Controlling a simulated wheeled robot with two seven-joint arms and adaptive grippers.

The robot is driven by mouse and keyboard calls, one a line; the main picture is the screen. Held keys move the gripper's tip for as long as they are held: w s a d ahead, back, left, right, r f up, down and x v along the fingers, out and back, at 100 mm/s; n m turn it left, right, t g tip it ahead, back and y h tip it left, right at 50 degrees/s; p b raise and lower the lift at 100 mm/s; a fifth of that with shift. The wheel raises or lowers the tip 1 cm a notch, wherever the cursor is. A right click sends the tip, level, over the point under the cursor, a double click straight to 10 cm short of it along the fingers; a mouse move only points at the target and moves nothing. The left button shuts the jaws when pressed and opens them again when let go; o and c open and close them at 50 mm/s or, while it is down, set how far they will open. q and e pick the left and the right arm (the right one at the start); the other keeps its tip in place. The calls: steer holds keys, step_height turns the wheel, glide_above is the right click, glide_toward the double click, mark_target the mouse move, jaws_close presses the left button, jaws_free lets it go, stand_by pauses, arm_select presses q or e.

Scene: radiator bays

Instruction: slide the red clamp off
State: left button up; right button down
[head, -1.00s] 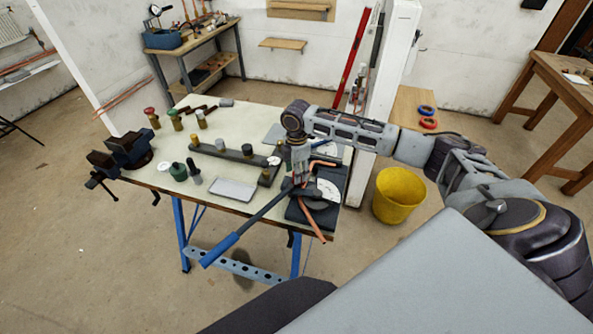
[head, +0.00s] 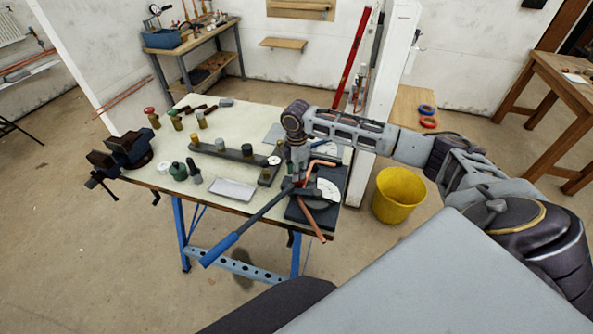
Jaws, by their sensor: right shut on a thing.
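My right gripper (head: 299,178) reaches down over the pipe bender (head: 330,180) at the right end of the workbench. It is shut on the red clamp (head: 301,183), of which only a small red bit shows below the fingers. A bent copper pipe (head: 316,221) runs through the bender and sticks out past the bench's front edge. The bender's long handle with a blue grip (head: 219,249) points to the lower left. The gripper hides most of the clamp, so I cannot tell how it sits on the bender. My left gripper is not in view.
A grey tray (head: 233,190) and a dark bar with fittings (head: 222,150) lie left of the bender. A vise (head: 127,150) is at the bench's left end. A yellow bucket (head: 398,196) stands on the floor to the right, beside a white post (head: 388,90).

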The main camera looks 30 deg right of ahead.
steer(key=shift+w+a+r+p, duration=0.1)
steer(key=shift+w+a+p, duration=0.7)
steer(key=shift+w+a, duration=0.35)
steer(key=shift+w, duration=0.1)
steer(key=c, duration=1.4)
jaws_free()
steer(key=shift+c, duration=0.2)
steer(key=shift+o, duration=1.4)
steer(key=shift+w, duration=0.1)
step_height(320, 180, up, 12)
